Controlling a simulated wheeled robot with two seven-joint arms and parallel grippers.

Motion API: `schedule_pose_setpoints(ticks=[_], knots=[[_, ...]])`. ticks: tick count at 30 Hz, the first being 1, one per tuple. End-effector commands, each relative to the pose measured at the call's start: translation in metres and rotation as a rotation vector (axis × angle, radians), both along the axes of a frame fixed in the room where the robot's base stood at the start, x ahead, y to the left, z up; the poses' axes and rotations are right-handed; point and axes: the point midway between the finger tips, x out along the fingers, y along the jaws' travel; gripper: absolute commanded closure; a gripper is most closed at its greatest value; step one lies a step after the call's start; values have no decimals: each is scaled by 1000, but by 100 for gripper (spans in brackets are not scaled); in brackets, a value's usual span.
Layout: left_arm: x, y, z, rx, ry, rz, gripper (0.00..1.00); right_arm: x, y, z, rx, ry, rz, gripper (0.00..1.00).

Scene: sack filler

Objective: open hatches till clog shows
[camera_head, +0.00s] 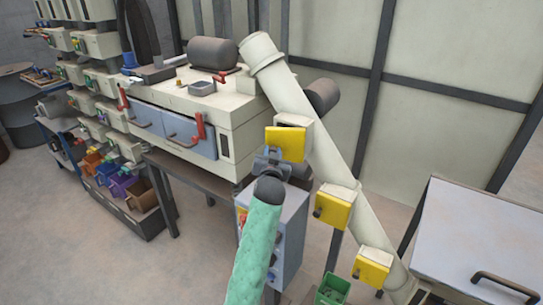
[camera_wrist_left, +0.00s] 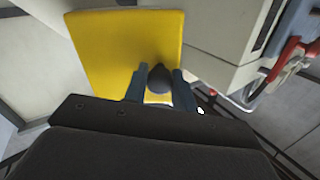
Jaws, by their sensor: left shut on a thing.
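A pale chute (camera_head: 318,125) slants down to the right with three yellow hatches on it. The upper hatch (camera_head: 288,141), middle hatch (camera_head: 333,210) and lower hatch (camera_head: 374,266) each have a small dark knob. My left gripper (camera_head: 268,160) is at the upper hatch. In the left wrist view the left gripper (camera_wrist_left: 159,92) is shut on the dark knob (camera_wrist_left: 160,76) in front of the yellow panel (camera_wrist_left: 115,45). The middle and lower hatches look closed; I cannot tell whether the upper one is ajar. No clog is visible. My right gripper is out of view.
A cream machine (camera_head: 232,112) with red handles stands left of the chute. A grey-blue control box (camera_head: 290,235) is below the upper hatch. A green bin (camera_head: 332,290) is on the floor, and a grey lidded box (camera_head: 485,240) is at the right. Shelves with bins stand at left.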

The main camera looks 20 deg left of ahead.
Motion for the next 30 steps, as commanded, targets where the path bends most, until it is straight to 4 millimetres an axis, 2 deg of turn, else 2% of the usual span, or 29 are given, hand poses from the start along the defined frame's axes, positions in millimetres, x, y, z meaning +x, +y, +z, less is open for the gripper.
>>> schedule_pose_setpoints(ticks=[12,13,16,30], knots=[[0,-1,2,0,-3,2,100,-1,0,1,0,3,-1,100],[0,-1,2,0,-3,2,72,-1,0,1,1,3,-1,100],[0,-1,1,0,-3,2,52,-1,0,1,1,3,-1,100],[1,0,1,-1,-2,2,52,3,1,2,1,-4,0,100]])
